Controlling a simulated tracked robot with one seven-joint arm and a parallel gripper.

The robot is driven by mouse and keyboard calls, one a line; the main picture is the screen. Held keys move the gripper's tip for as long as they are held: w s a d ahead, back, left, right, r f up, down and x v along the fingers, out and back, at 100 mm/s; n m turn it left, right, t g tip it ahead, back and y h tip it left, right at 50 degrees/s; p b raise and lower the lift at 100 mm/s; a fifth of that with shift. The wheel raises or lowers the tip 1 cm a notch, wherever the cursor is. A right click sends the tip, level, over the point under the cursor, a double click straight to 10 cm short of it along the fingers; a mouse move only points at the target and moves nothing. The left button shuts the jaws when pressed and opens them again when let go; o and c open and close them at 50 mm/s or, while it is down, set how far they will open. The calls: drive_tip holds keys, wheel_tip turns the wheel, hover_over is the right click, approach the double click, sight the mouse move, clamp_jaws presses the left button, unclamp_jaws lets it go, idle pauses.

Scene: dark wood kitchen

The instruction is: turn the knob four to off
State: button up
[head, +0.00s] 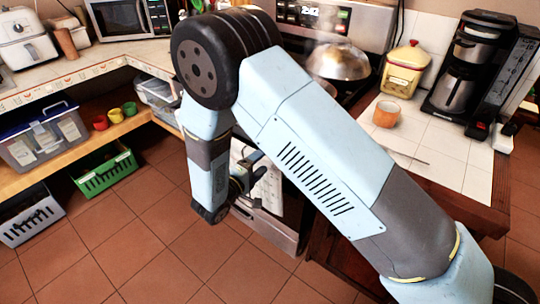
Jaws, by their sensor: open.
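The stove stands at the back centre, with a control panel (318,16) showing a lit display at the top. A shiny domed lid or pan (338,61) sits on the stovetop, with steam above it. Below, the stove front (268,228) shows only partly, with a pale towel or sheet hanging on it. My arm hides much of the stove, and I cannot make out knob four. My gripper (254,178) is low in front of the stove front, partly hidden by my arm. It is open, and I see nothing held in it.
The right counter holds an orange cup (386,114), a yellow canister (405,70) and a coffee maker (470,65). At left are a toaster (25,38), a microwave (130,15), and a low shelf with bins and cups.

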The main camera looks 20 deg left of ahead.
drive_tip(key=v, duration=0.3)
drive_tip(key=shift+s+a, duration=0.1)
drive_tip(key=shift+s, duration=0.2)
idle(0.3)
